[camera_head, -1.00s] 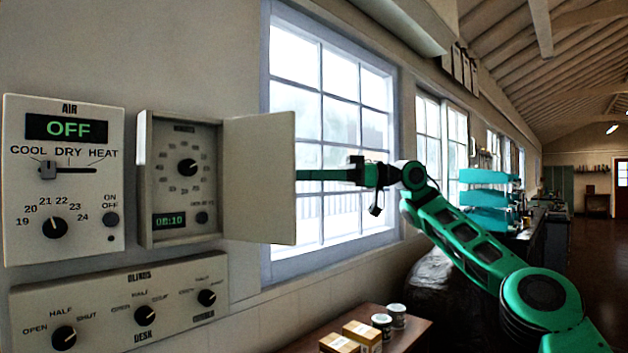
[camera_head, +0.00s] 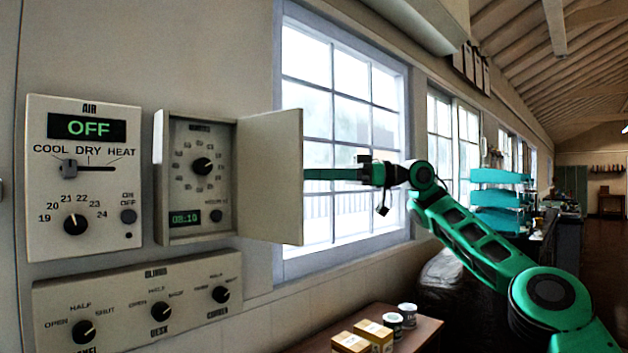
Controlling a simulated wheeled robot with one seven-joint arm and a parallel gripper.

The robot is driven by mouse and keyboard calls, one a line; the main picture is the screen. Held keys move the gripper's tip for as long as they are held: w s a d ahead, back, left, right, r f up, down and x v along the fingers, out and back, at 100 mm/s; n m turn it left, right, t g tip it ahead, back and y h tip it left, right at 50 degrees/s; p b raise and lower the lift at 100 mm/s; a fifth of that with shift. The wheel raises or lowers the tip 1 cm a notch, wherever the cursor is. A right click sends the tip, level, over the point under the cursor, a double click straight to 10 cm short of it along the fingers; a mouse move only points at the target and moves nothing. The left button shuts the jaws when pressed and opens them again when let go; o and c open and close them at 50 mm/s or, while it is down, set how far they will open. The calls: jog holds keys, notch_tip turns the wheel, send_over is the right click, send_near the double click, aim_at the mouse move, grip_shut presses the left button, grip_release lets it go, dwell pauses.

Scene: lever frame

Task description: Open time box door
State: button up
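The time box (camera_head: 164,180) is on the wall at the left. Its door (camera_head: 270,178) stands wide open, swung out to the right. A dial and a small display reading 08:10 show inside the box. My gripper (camera_head: 312,174) reaches in from the right, and its finger end meets the door's outer edge in the picture. The tips may be hidden behind the door, and I cannot tell whether they touch it or whether the fingers are apart.
An air control panel (camera_head: 84,180) is left of the box, and a blinds panel (camera_head: 138,298) is below. A window (camera_head: 345,130) is behind my gripper. A low table (camera_head: 420,332) at the bottom holds small boxes and cans.

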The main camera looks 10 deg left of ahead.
jog(key=shift+w+a+f, duration=0.1)
jog(key=shift+a+f, duration=0.1)
jog(key=shift+f, duration=0.1)
jog(key=shift+c, duration=0.4)
jog(key=shift+d, duration=0.1)
jog(key=shift+c, duration=0.2)
jog(key=v, duration=1.1)
jog(key=shift+w+r, duration=0.1)
jog(key=shift+r, duration=0.15)
jog(key=shift+c, duration=0.5)
